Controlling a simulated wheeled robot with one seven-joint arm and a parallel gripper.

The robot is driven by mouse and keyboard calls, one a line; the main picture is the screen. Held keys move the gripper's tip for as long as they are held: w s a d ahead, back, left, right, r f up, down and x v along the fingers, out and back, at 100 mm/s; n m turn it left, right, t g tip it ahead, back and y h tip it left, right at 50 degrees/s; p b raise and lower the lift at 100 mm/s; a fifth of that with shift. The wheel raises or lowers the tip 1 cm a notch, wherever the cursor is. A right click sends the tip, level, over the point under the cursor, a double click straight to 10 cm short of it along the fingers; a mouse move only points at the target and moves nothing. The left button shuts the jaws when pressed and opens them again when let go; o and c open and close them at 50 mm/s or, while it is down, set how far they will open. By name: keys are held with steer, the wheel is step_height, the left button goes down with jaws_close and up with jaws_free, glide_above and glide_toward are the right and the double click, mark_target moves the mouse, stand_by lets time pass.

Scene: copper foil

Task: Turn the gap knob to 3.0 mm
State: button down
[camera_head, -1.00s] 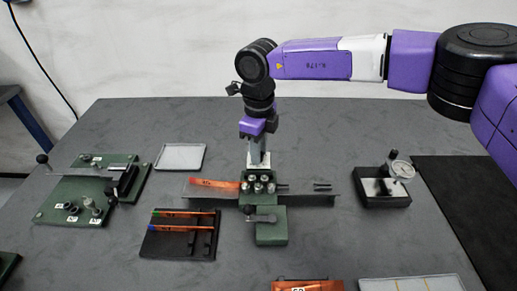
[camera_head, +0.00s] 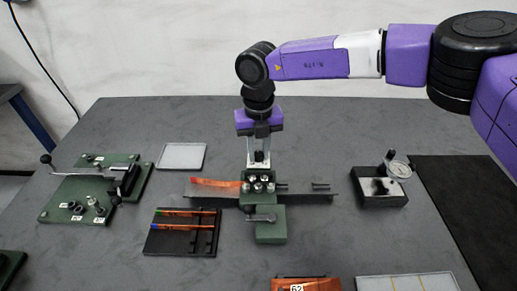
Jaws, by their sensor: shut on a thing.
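A green roller stand (camera_head: 271,227) with a crank at its front stands in the middle of the table. Several silver round parts (camera_head: 258,188) sit on its top. My gripper (camera_head: 259,164) points straight down at the back of this top and is shut on the gap knob. The knob is hidden between and behind the fingers, and no gap scale or reading can be made out. A copper strip (camera_head: 213,183) lies on the grey rail to the left of the stand.
A green lever fixture (camera_head: 72,201) stands at left, near a grey tray (camera_head: 182,156). A black rack (camera_head: 165,243) holds copper strips at front left. A dial gauge on a black base (camera_head: 382,200) stands at right.

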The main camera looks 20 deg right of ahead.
mark_target(258, 153)
steer(key=m+p, duration=0.1)
steer(key=m, duration=0.4)
steer(key=shift+r+m, duration=0.1)
steer(key=shift+m, duration=0.2)
steer(key=m, duration=0.5)
steer(key=shift+p, duration=0.4)
steer(key=shift+m, duration=0.4)
steer(key=c, duration=1.2)
jaws_free()
step_height(258, 153, up, 8)
steer(key=shift+f+b, duration=0.2)
steer(key=shift+b, duration=0.1)
